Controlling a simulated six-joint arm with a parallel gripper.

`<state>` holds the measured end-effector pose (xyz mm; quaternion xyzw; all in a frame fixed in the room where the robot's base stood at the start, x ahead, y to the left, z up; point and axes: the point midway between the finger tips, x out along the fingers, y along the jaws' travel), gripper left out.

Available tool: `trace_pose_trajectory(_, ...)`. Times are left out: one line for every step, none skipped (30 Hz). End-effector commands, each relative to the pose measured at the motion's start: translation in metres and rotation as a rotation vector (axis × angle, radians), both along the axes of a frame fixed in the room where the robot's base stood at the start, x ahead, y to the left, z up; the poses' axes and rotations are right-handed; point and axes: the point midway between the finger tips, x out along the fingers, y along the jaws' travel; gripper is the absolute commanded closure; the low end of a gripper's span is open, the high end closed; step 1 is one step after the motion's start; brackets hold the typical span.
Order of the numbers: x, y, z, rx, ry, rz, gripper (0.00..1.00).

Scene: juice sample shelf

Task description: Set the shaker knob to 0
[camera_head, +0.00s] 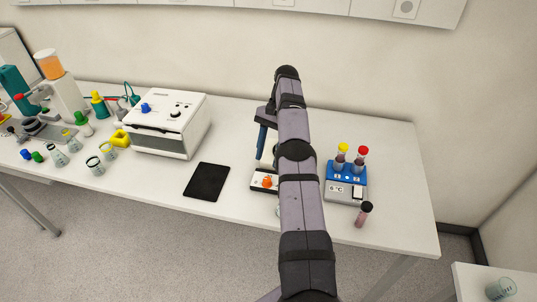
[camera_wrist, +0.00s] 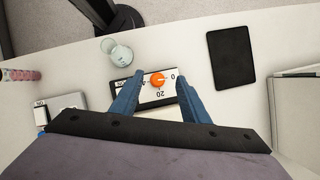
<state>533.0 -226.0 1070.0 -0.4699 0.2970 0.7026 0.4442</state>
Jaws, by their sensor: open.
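The shaker (camera_head: 262,188) is a small black-and-white unit near the table's front edge, partly hidden by my arm in the head view. Its orange knob (camera_head: 268,183) shows on the front panel. In the wrist view the knob (camera_wrist: 157,79) is at the centre, with a printed 0 to its right and 20 below it. The knob's exact pointer setting is too small to tell. My gripper (camera_wrist: 159,76) is open, its blue fingers on either side of the knob in the picture, apparently empty. Whether they touch it cannot be told.
A glass beaker (camera_wrist: 117,53) stands close to the shaker. A black pad (camera_head: 206,182) lies to its left in the head view. A blue tube block (camera_head: 346,188) with capped tubes and a loose pink tube (camera_head: 363,214) are to its right. A white machine (camera_head: 170,122) is further left.

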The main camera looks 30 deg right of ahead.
Motion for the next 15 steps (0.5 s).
trace_pose_trajectory(0.000, 0.000, 0.001, 0.000, 0.000, 0.000, 0.58)
trace_pose_trajectory(0.000, 0.000, 0.001, 0.000, 0.000, 0.000, 0.58)
trace_pose_trajectory(0.000, 0.000, 0.001, 0.000, 0.000, 0.000, 0.58)
trace_pose_trajectory(0.000, 0.000, 0.001, 0.000, 0.000, 0.000, 0.58)
trace_pose_trajectory(0.000, 0.000, 0.001, 0.000, 0.000, 0.000, 0.58)
trace_pose_trajectory(0.000, 0.000, 0.001, 0.000, 0.000, 0.000, 0.58)
trace_pose_trajectory(0.000, 0.000, 0.001, 0.000, 0.000, 0.000, 0.58)
trace_pose_trajectory(0.000, 0.000, 0.001, 0.000, 0.000, 0.000, 0.58)
trace_pose_trajectory(0.000, 0.000, 0.001, 0.000, 0.000, 0.000, 0.58)
trace_pose_trajectory(0.000, 0.000, 0.001, 0.000, 0.000, 0.000, 0.58)
trace_pose_trajectory(0.000, 0.000, 0.000, 0.000, 0.000, 0.001, 0.58)
trace_pose_trajectory(0.000, 0.001, -0.001, -0.002, 0.003, 0.005, 0.58)
trace_pose_trajectory(-0.001, 0.001, -0.002, -0.004, 0.006, 0.011, 0.58)
trace_pose_trajectory(-0.001, 0.003, -0.005, -0.008, 0.011, 0.021, 0.58)
trace_pose_trajectory(-0.002, 0.004, -0.009, -0.018, 0.021, 0.041, 0.58)
